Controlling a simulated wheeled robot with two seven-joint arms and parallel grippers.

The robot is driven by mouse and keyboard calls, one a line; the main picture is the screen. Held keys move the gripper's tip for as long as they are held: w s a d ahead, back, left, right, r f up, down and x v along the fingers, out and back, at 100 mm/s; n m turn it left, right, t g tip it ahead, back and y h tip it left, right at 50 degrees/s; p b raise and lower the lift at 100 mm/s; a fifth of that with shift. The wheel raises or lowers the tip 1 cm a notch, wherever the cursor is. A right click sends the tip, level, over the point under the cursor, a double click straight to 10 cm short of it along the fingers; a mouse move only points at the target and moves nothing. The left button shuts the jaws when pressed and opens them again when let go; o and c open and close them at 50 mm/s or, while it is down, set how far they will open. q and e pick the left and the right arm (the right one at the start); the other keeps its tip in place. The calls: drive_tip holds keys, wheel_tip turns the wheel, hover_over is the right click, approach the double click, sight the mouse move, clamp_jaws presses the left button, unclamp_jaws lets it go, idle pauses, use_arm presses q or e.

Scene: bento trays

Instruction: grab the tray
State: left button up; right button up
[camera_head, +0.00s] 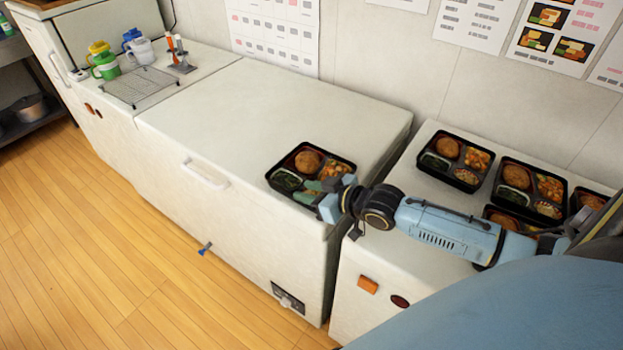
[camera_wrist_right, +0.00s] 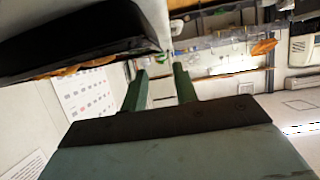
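A black bento tray (camera_head: 283,160) sits on the white chest freezer lid near its right front corner. It holds a brown patty, greens and orange pieces in compartments. My right gripper (camera_head: 306,190) is at the tray's near right edge, its green fingers overlapping the greens compartment in this view. In the right wrist view the two fingers (camera_wrist_right: 161,70) stand apart with nothing seen between them. The tray's dark side (camera_wrist_right: 75,30) fills the upper left there, beside the fingertips. Whether a finger touches the tray cannot be told. My left gripper is out of view.
More filled trays (camera_head: 456,160) stand on the white surface at the right, partly behind my right arm. The freezer lid (camera_head: 235,115) left of the tray is clear.

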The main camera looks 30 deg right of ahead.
sight(283, 188)
drive_tip(key=shift+f+b+x, duration=0.15)
drive_tip(key=shift+b+x, duration=0.05)
drive_tip(key=shift+x, duration=1.55)
drive_tip(key=shift+f+b+x, duration=0.1)
drive_tip(key=shift+b+x, duration=0.05)
drive_tip(key=shift+x, duration=1.65)
drive_tip(key=shift+s, duration=0.15)
clamp_jaws()
drive_tip(key=shift+r, duration=0.1)
